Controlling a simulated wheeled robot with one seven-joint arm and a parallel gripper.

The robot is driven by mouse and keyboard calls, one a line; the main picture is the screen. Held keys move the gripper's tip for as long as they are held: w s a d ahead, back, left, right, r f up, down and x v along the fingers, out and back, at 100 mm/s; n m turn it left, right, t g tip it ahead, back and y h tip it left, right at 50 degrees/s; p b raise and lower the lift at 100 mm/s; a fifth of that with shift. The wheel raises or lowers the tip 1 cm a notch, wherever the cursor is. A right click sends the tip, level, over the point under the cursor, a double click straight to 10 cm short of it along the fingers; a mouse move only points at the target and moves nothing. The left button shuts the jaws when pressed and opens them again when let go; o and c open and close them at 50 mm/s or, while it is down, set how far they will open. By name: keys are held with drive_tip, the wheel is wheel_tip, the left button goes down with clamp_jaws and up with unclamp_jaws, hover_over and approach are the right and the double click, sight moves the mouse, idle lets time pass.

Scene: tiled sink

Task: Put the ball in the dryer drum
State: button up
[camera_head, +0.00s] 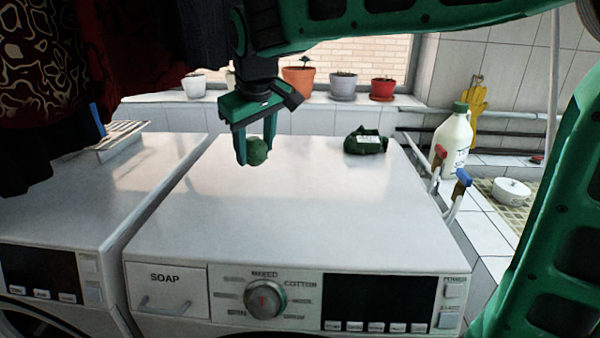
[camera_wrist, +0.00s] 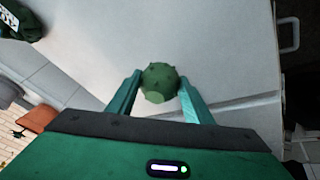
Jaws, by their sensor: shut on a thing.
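A small green knobbly ball (camera_head: 257,151) is between the two fingers of my gripper (camera_head: 256,158), above the back part of the right machine's top (camera_head: 300,210). In the wrist view the ball (camera_wrist: 159,82) sits at the fingertips of my gripper (camera_wrist: 159,92), with a finger against each side. I cannot tell exactly how high it is above the top. The drum openings are mostly out of view; only a dark curved rim (camera_head: 30,322) shows at the bottom left.
A dark green packet (camera_head: 366,141) lies at the back right of the machine top. A second machine (camera_head: 60,215) stands at left with a metal rack (camera_head: 122,134). Dark clothes (camera_head: 70,60) hang at upper left. Potted plants line the sill. A white bottle (camera_head: 453,137) stands at right.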

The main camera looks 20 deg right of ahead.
drive_tip(key=w+d+f, duration=0.1)
drive_tip(key=d+f, duration=0.1)
drive_tip(key=d, duration=0.1)
drive_tip(key=w+d+f, duration=0.1)
drive_tip(key=d+f, duration=0.1)
drive_tip(key=d, duration=0.2)
drive_tip(key=w+d+f, duration=0.2)
drive_tip(key=d, duration=0.2)
drive_tip(key=shift+d+f, duration=0.15)
drive_tip(key=shift+f, duration=0.15)
drive_tip(key=shift+d+f, duration=0.15)
drive_tip(key=shift+f, duration=1.9)
drive_tip(key=o, duration=1.1)
drive_tip(key=shift+f, duration=0.1)
drive_tip(key=shift+o, duration=0.2)
